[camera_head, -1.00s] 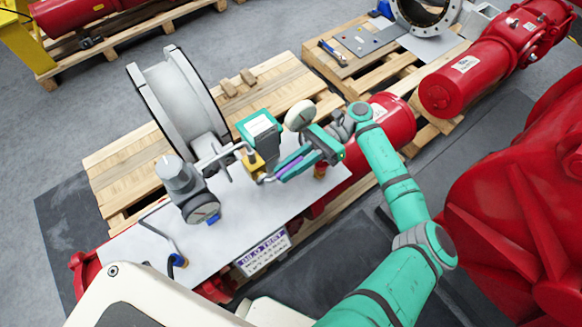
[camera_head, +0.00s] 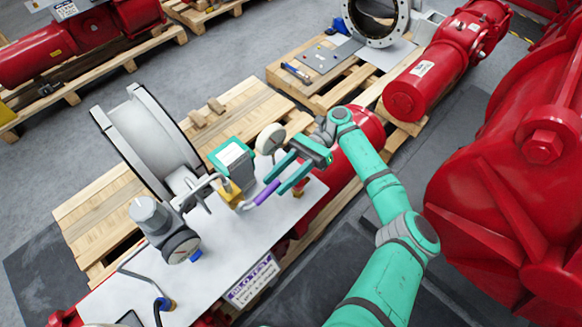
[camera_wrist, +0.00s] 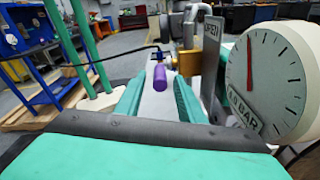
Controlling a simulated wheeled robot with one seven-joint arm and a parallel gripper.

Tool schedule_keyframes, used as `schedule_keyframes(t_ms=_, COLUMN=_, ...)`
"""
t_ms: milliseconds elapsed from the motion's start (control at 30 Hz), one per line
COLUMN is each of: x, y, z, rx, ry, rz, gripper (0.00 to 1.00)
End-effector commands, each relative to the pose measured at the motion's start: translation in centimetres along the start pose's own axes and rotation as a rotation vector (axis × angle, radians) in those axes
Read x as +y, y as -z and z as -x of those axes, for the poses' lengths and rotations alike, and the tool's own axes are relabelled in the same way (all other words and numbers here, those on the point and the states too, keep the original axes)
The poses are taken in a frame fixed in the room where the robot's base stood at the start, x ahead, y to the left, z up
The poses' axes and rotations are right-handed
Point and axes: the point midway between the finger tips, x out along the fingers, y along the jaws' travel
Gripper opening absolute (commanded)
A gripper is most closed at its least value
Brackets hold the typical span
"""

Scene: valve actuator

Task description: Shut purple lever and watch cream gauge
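The purple lever (camera_head: 266,194) sticks out from a yellow valve body (camera_head: 230,193) towards my gripper. In the wrist view the lever (camera_wrist: 160,77) shows end-on, just ahead of and between my fingers. My gripper (camera_head: 277,180) is open, with its teal fingers apart and its tips near the lever's free end; I cannot tell whether they touch it. The cream gauge (camera_head: 270,139) stands behind the fingers. In the wrist view the gauge (camera_wrist: 268,82) is at the right, marked BAR, its red needle pointing nearly straight up. A plate reading OPEN (camera_wrist: 212,45) stands beside it.
A teal box with a white face (camera_head: 232,154) stands behind the valve. A grey device with a round dial (camera_head: 180,245) is at the left of the white plate (camera_head: 225,240). A large spool-shaped flange part (camera_head: 150,140) stands behind. A red cylinder (camera_head: 355,140) lies right of my gripper.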

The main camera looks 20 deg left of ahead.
Motion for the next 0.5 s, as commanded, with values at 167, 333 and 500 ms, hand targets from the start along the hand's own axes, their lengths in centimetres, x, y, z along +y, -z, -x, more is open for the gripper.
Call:
schedule_keyframes(t_ms=167, x=0.0, y=0.0, z=1.9, rx=0.003, ry=-0.003, rz=-0.005, gripper=0.35)
schedule_keyframes(t_ms=333, x=0.0, y=0.0, z=3.6, rx=0.003, ry=-0.004, rz=-0.006, gripper=0.35)
schedule_keyframes(t_ms=500, x=0.0, y=0.0, z=4.7, rx=0.001, ry=-0.005, rz=-0.005, gripper=0.35)
